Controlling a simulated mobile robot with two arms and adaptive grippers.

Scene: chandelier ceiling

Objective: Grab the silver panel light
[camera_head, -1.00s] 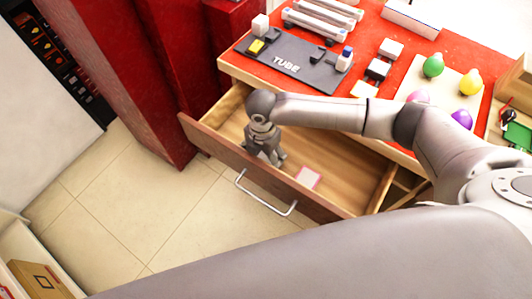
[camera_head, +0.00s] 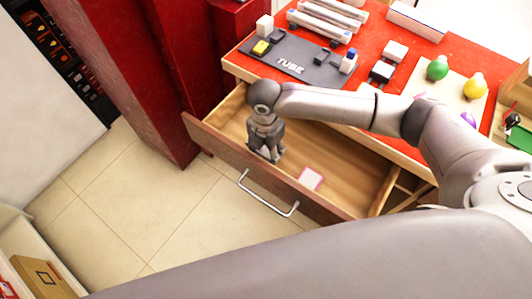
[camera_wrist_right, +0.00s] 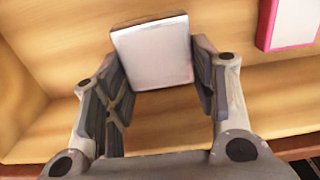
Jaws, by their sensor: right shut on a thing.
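The silver panel light (camera_wrist_right: 153,52) is a flat, pale grey-white square plate. In the right wrist view it stands tilted between the two fingers of my right gripper (camera_wrist_right: 160,85), which is shut on it. In the head view my right gripper (camera_head: 267,155) reaches down into the open wooden drawer, at its left part. Only a small pale patch of the panel shows between the fingertips there; the rest is hidden by the fingers. My left gripper is not in view.
A white panel with a pink edge (camera_head: 310,179) lies right of the gripper in the drawer (camera_head: 345,165). The drawer front (camera_head: 230,160) with its metal handle is close by.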

